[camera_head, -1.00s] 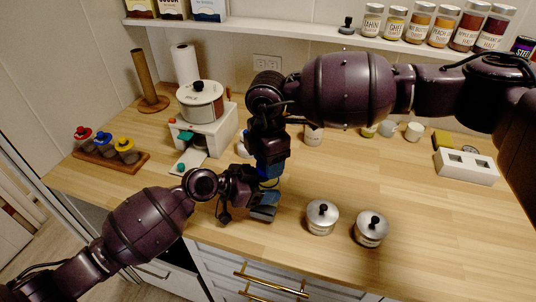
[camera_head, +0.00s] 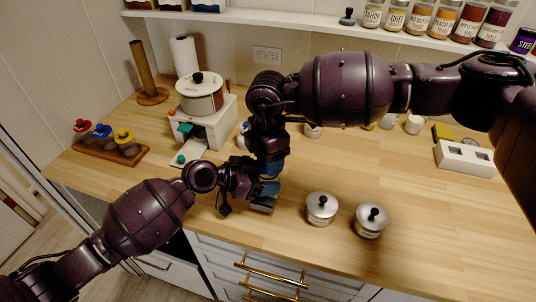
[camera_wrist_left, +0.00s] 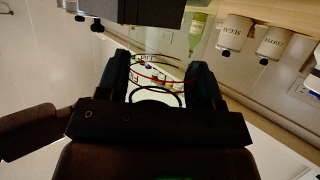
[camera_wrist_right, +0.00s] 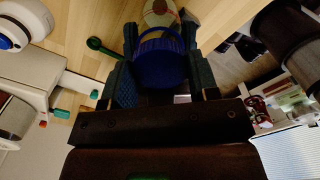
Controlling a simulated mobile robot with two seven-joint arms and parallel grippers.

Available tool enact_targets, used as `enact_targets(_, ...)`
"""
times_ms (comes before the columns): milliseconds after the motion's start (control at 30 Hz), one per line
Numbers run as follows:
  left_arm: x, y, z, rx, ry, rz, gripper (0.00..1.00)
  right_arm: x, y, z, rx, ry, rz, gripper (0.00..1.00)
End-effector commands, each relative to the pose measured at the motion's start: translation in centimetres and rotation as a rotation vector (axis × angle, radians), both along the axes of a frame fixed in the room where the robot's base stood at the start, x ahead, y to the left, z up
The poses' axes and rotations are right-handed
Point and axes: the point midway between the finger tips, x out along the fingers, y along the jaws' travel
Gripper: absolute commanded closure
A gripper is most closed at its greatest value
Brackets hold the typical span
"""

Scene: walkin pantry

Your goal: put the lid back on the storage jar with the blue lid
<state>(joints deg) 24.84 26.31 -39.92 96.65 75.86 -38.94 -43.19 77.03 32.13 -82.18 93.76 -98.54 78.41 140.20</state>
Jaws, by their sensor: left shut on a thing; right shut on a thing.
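My right gripper (camera_head: 269,176) points down over the counter, shut on a blue round lid with a thin loop. The blue lid (camera_wrist_right: 160,62) shows between its fingers in the right wrist view. My left gripper (camera_head: 264,198) is just below and in front of it, near the counter's front edge. In the left wrist view, its fingers are shut on a pale jar (camera_wrist_left: 158,76) with dark lettering and red and dark wire loops. The jar's mouth is hidden in the head view by my grippers. I cannot tell whether lid and jar touch.
Two metal-lidded tins (camera_head: 320,208) (camera_head: 370,219) stand to the right on the counter. A white stand (camera_head: 213,124) carries a pot (camera_head: 200,96) at the left. The right counter front is clear.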

Motion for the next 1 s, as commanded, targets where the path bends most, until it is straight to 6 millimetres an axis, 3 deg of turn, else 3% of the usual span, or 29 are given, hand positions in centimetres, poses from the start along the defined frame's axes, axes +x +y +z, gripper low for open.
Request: enact_targets(1000,0.0,0.0,0.0,0.000,0.000,0.000,0.82,0.0,0.0,-1.0,0.001,0.000,0.001,0.67)
